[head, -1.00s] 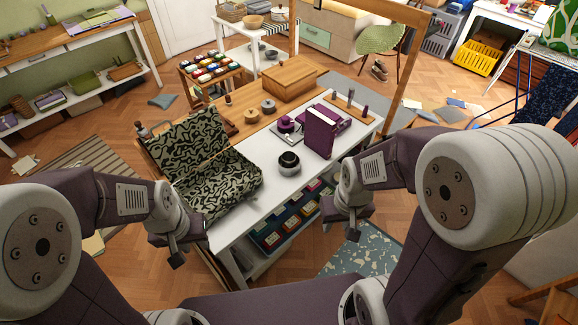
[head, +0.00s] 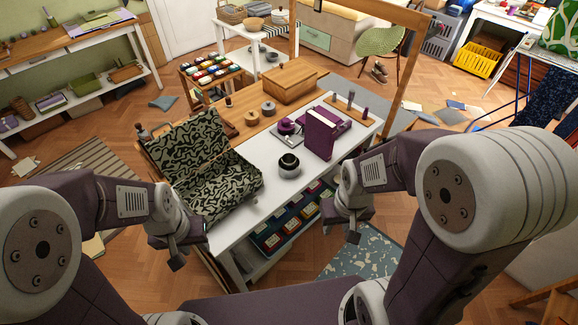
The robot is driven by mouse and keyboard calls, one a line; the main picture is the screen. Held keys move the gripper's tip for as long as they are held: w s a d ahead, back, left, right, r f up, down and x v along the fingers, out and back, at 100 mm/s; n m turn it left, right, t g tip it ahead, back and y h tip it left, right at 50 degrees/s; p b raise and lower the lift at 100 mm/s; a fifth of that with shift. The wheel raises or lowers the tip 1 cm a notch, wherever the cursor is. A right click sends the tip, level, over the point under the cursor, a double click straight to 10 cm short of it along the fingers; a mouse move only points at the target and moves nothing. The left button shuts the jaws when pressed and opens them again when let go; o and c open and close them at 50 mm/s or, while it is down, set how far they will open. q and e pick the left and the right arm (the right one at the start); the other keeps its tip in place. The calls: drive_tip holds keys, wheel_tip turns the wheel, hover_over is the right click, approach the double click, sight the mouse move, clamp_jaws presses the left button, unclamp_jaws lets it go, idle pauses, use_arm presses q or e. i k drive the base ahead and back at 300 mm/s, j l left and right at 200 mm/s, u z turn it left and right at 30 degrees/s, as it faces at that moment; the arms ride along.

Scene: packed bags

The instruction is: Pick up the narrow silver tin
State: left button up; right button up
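I cannot make out a narrow silver tin for certain. A small round silver-and-black pot (head: 289,165) stands on the white front part of the table (head: 262,198). An open case (head: 212,190) with a black-and-cream squiggle pattern lies at the table's left; its inside is partly hidden by its walls. My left gripper (head: 178,255) hangs in front of the case, below the table top, touching nothing that I can see. My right gripper (head: 340,230) hangs in front of the table's right side, also clear of things. Their finger gaps are too small to judge.
Coloured tins (head: 292,218) fill the shelf underneath. The white strip right of the pot is clear.

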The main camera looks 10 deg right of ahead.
sight(288, 160)
drive_tip(key=i+l+u, duration=0.15)
drive_tip(key=l+u, duration=0.25)
drive_tip(key=l, duration=0.35)
drive_tip(key=i+l+u, duration=0.1)
drive_tip(key=l+u, duration=0.25)
drive_tip(key=l, duration=0.45)
drive_tip(key=l+u, duration=0.4)
drive_tip(key=l, duration=0.4)
drive_tip(key=k, duration=0.05)
